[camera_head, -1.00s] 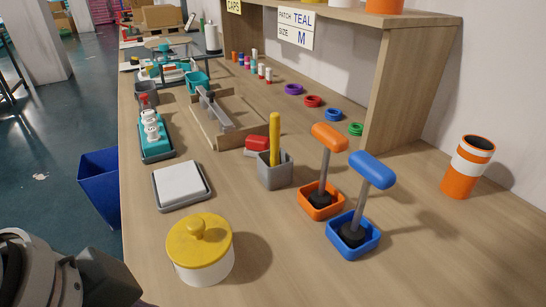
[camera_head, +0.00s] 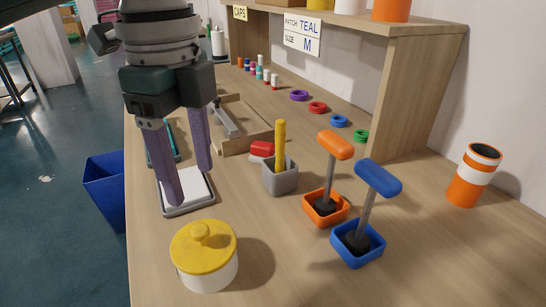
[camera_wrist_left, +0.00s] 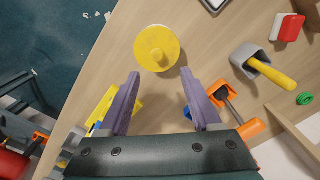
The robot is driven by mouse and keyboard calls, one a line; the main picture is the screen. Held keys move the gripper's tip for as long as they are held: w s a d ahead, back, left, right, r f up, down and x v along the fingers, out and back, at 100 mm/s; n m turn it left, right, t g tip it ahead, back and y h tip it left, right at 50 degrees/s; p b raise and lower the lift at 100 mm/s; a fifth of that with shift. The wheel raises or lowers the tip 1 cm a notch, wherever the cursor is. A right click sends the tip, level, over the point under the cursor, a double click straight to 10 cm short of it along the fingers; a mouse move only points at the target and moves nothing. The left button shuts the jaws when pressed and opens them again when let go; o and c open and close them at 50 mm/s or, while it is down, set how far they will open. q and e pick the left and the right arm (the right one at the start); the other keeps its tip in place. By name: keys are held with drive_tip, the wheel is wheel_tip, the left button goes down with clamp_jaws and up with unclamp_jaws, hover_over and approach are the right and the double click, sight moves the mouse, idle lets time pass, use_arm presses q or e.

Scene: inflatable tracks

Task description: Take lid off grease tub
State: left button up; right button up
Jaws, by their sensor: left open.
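The grease tub (camera_head: 207,273) is a round white tub with a yellow lid (camera_head: 203,245) that has a round knob on top. It stands at the front left of the bench, with the lid on it. My left gripper (camera_head: 188,186) is open and empty, fingers pointing down, above the bench behind the tub. In the left wrist view the yellow lid (camera_wrist_left: 157,48) lies just ahead of the gap between the fingertips (camera_wrist_left: 160,74), apart from them. My right gripper is in neither view.
A white pad in a grey tray (camera_head: 186,208) is behind the tub. To the right stand a grey holder (camera_head: 280,179) with a yellow stick, an orange-handled tool (camera_head: 335,146) and a blue-handled tool (camera_head: 377,178) in trays. A blue bin (camera_head: 104,190) is left of the bench.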

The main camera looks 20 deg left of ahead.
sight(199, 229)
use_arm(q)
drive_tip(key=f, duration=0.9)
drive_tip(key=shift+s+f+b, duration=0.3)
drive_tip(key=shift+f+b, duration=0.05)
drive_tip(key=shift+c, duration=0.3)
clamp_jaws()
